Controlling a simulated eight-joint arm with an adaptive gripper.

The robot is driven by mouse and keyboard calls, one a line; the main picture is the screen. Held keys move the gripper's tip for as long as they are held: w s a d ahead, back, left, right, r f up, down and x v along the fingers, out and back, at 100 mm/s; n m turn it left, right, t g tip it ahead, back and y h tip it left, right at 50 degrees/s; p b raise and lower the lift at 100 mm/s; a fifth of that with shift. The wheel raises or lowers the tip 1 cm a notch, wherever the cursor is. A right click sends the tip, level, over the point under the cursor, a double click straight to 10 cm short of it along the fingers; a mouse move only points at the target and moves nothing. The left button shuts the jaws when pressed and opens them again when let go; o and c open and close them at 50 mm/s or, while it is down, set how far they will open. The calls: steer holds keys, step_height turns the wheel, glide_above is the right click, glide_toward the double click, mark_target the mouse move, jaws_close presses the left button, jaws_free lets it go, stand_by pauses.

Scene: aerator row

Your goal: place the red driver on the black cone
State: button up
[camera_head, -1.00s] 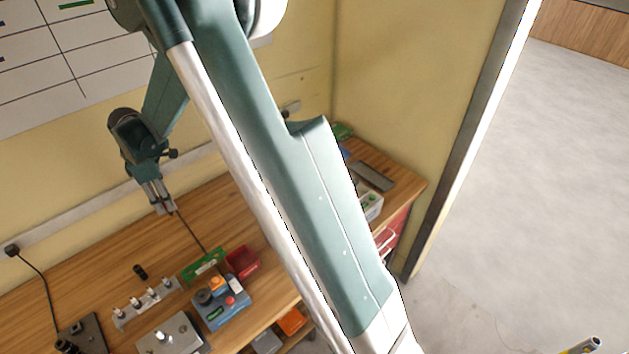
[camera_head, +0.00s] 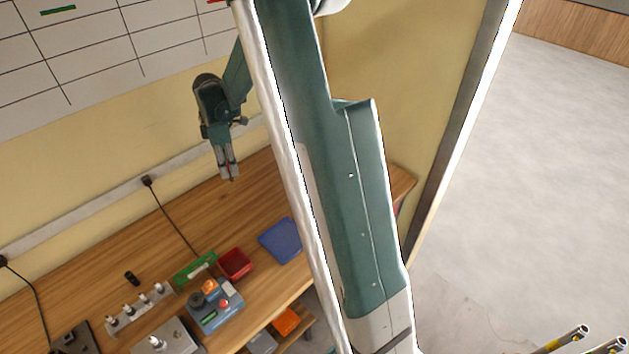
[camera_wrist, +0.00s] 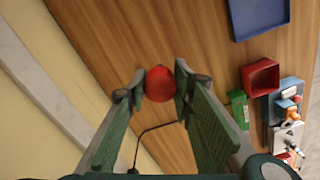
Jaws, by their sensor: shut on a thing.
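The red driver (camera_wrist: 160,84) shows in the wrist view as a rounded red end between the two fingertips. My gripper (camera_wrist: 159,86) is shut on it. In the head view my gripper (camera_head: 227,172) hangs above the back of the wooden bench near the wall, with a thin strip of red between its fingers. A small black object (camera_head: 132,278) rests on the bench at the lower left of the head view, apart from and to the left of my gripper. It is too small to tell whether it is the black cone. No black cone shows clearly in the wrist view.
A blue tray (camera_head: 281,239), a red bin (camera_head: 235,264), a green item (camera_head: 195,270) and a blue box with knobs (camera_head: 216,308) stand on the bench. A rack of several pale posts (camera_head: 140,307) is at left. Black cords run from wall sockets. Bench below my gripper is clear.

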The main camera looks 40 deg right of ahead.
steer(key=s+d+r+m, duration=0.1)
steer(key=s+d, duration=0.6)
steer(key=d, duration=0.6)
steer(key=s+d+r, duration=0.1)
steer(key=s+d, duration=0.7)
steer(key=d, duration=0.6)
steer(key=shift+s+d+r+m+p, duration=0.2)
steer(key=shift+d+m+p, duration=0.1)
steer(key=shift+m+p, duration=0.1)
steer(key=shift+w+f, duration=0.1)
steer(key=shift+f, duration=2.85)
steer(key=shift+f+p, duration=0.3)
steer(key=shift+f, duration=1.75)
steer(key=shift+f, duration=0.25)
steer(key=o, duration=1)
steer(key=shift+r, duration=0.1)
steer(key=shift+c, duration=0.2)
